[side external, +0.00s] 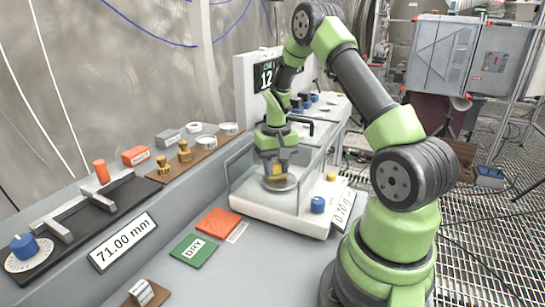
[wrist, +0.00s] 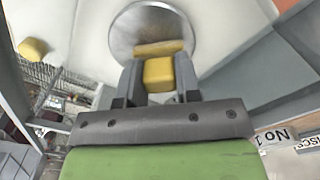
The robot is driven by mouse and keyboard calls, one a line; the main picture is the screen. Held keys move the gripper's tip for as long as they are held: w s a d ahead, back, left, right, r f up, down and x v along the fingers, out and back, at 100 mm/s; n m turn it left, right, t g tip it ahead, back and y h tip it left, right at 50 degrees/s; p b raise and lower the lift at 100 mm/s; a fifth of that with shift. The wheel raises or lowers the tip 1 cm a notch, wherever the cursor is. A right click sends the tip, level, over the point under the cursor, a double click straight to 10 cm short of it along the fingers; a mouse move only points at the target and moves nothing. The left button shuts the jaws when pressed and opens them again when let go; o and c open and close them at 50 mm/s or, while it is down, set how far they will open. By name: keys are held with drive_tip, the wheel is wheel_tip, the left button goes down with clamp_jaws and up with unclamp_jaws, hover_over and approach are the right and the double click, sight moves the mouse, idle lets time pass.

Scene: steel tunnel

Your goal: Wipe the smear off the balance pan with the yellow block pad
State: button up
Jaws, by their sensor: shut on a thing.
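The yellow block pad (side external: 279,178) is between the fingers of my gripper (side external: 278,170), low inside the clear-walled balance. In the wrist view, the gripper (wrist: 158,82) is shut on the yellow block pad (wrist: 159,73). The round metal balance pan (side external: 291,184) is right under the pad. It also shows in the wrist view as a shiny disc (wrist: 130,28). A yellowish strip lies across the pan just beyond the block; I cannot tell if it is smear, reflection or part of the pad. Contact between pad and pan is unclear.
Clear walls (side external: 242,167) stand close around my gripper. The balance base (side external: 265,213) carries a yellow knob (side external: 331,177) and a blue knob (side external: 317,204). An orange pad (side external: 218,222) and a green DRY card (side external: 194,250) lie in front. Brass weights (side external: 184,152) stand on the left ledge.

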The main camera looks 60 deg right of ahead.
drive_tip(key=s, duration=0.3)
drive_tip(key=shift+s, duration=0.15)
drive_tip(key=w, duration=0.4)
drive_tip(key=shift+w, duration=0.15)
drive_tip(key=shift+r, duration=4.1)
